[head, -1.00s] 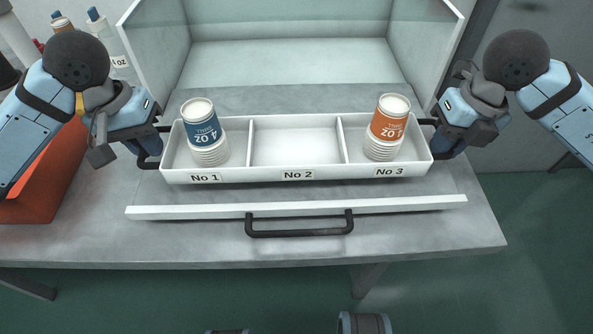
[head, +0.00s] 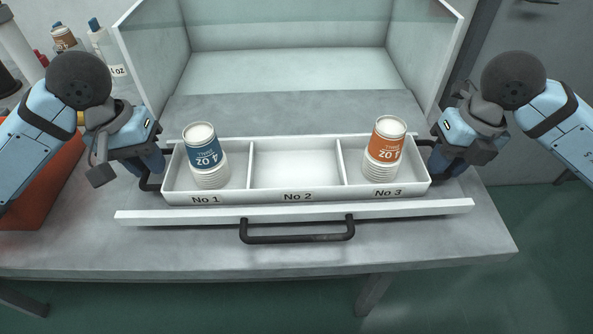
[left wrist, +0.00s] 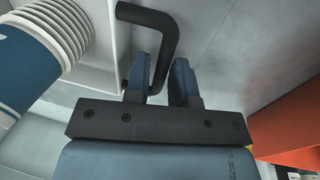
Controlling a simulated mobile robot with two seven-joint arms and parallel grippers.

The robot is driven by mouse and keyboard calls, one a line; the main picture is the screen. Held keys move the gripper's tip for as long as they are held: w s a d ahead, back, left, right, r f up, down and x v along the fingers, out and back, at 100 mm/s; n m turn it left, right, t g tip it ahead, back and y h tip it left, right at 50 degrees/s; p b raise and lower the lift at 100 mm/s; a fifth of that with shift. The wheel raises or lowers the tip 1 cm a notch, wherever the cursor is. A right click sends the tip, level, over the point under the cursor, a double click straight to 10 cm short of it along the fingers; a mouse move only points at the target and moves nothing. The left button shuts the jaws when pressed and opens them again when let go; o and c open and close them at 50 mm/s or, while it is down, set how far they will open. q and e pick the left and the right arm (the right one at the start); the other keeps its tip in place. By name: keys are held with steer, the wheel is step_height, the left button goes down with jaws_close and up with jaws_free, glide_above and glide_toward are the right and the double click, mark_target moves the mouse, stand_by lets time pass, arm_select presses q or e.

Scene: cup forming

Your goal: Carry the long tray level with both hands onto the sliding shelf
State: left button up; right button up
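The long white tray (head: 296,198) lies level, with compartments marked No 1, No 2 and No 3. A stack of blue-labelled cups (head: 204,157) stands upside down in No 1, and an orange-labelled stack (head: 385,150) in No 3. No 2 is empty. My left gripper (head: 150,172) is around the tray's left black handle; the left wrist view shows that handle (left wrist: 160,35) between the fingers (left wrist: 160,82). My right gripper (head: 437,162) is at the right handle, its fingers partly hidden. The tray is just behind the sliding shelf's white front rim (head: 300,213); I cannot tell whether it touches the shelf.
The shelf's black pull handle (head: 297,232) sticks out in front. A white open-fronted box (head: 285,70) stands behind. A red-orange bin (head: 45,190) and bottles (head: 97,37) are at the left. The grey table's front right (head: 440,243) is clear.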

arm_select(q)
steer(key=shift+o, duration=1)
steer(key=shift+d+f, duration=0.15)
steer(key=shift+f, duration=0.2)
arm_select(e)
steer(key=shift+o, duration=1)
steer(key=shift+f, duration=0.15)
steer(key=shift+w+a, duration=0.2)
steer(key=shift+w, duration=0.1)
arm_select(q)
step_height(320, 180, up, 9)
steer(key=a, duration=0.1)
steer(key=shift+a+f, duration=0.2)
steer(key=shift+a, duration=0.2)
arm_select(e)
step_height(320, 180, up, 12)
steer(key=d, duration=0.2)
steer(key=shift+d, duration=0.15)
arm_select(q)
steer(key=shift+s, duration=0.1)
arm_select(e)
steer(key=shift+f, duration=0.15)
steer(key=shift+s, duration=0.1)
